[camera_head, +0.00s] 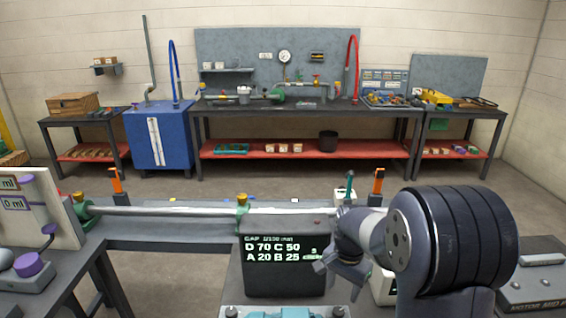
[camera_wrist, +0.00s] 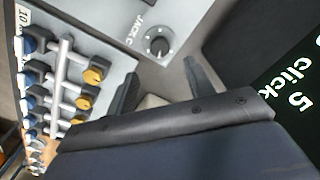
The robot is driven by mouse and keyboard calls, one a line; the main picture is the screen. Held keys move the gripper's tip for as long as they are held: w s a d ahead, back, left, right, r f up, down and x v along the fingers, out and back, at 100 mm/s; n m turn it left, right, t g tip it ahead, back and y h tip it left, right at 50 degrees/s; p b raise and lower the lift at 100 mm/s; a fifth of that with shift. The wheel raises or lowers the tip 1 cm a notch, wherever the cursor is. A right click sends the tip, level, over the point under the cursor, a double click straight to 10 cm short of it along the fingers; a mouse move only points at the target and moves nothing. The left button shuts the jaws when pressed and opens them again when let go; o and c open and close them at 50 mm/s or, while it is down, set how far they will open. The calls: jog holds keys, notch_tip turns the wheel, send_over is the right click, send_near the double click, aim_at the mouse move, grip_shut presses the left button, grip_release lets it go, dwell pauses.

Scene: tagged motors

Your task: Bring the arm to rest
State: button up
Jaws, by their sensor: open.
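My arm reaches in from the lower right of the head view, bent at a large black ribbed joint. My gripper (camera_head: 340,277) points down and to the left, beside the right part of a black display block (camera_head: 285,278). In the wrist view my gripper (camera_wrist: 163,85) shows two dark fingers spread apart, and I see nothing held between them. Whether the fingers touch anything below is not clear.
The wrist view shows a dial marked JACK C (camera_wrist: 159,46) beyond the fingers and a row of yellow-knobbed fittings (camera_wrist: 92,76) at left. A long silver shaft (camera_head: 160,211) crosses behind the block. Open floor (camera_head: 215,187) lies before the far benches.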

jog(key=shift+r, duration=1.25)
